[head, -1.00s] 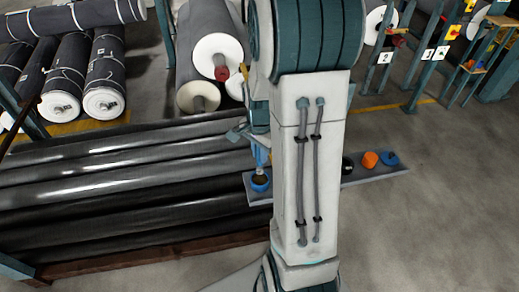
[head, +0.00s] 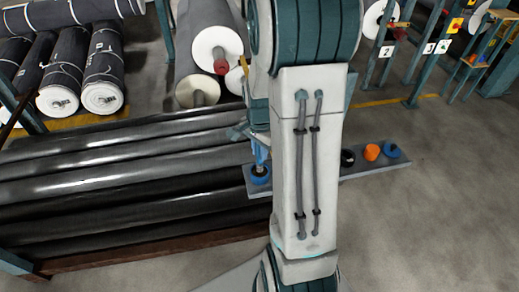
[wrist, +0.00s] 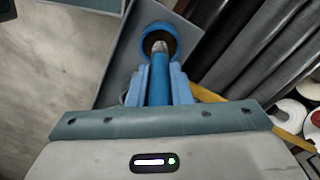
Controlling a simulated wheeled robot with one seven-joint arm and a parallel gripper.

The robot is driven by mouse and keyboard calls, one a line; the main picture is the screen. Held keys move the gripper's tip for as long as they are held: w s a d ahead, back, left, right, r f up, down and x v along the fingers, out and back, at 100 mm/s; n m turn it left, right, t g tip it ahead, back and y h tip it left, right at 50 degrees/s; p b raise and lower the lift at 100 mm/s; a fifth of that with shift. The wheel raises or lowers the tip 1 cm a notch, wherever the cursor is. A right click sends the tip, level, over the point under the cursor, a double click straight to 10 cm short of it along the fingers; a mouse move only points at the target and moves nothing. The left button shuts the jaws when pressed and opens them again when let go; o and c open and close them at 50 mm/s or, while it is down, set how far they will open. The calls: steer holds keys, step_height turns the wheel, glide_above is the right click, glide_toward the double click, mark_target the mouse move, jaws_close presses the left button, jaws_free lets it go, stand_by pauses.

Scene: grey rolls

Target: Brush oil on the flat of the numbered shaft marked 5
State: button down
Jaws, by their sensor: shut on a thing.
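My gripper (head: 259,143) is shut on a blue-handled brush, largely hidden behind my arm in the head view. The brush handle (wrist: 160,80) lies between the blue fingers in the wrist view. The brush points down at a blue pot (head: 260,179) with a dark inside. The brush's light ferrule overlaps the opening of this pot (wrist: 174,33) in the wrist view; the bristles are not clearly visible and appear to be in it. I cannot make out a shaft marked 5.
The pot stands on a narrow grey shelf (head: 352,172), partly behind my arm. Black (head: 347,158), orange (head: 371,152) and blue (head: 391,150) pots stand at its right. Long dark rolls (head: 110,165) lie to the left. Racks with number cards (head: 385,58) stand at the upper right. Floor at right is clear.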

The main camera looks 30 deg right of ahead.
steer(key=shift+s+f+b, duration=0.1)
steer(key=shift+f+b, duration=0.45)
steer(key=shift+f, duration=0.05)
stand_by(1.4)
steer(key=shift+r, duration=0.1)
steer(key=shift+r+p, duration=2.65)
steer(key=shift+r, duration=0.85)
steer(key=shift+f, duration=0.1)
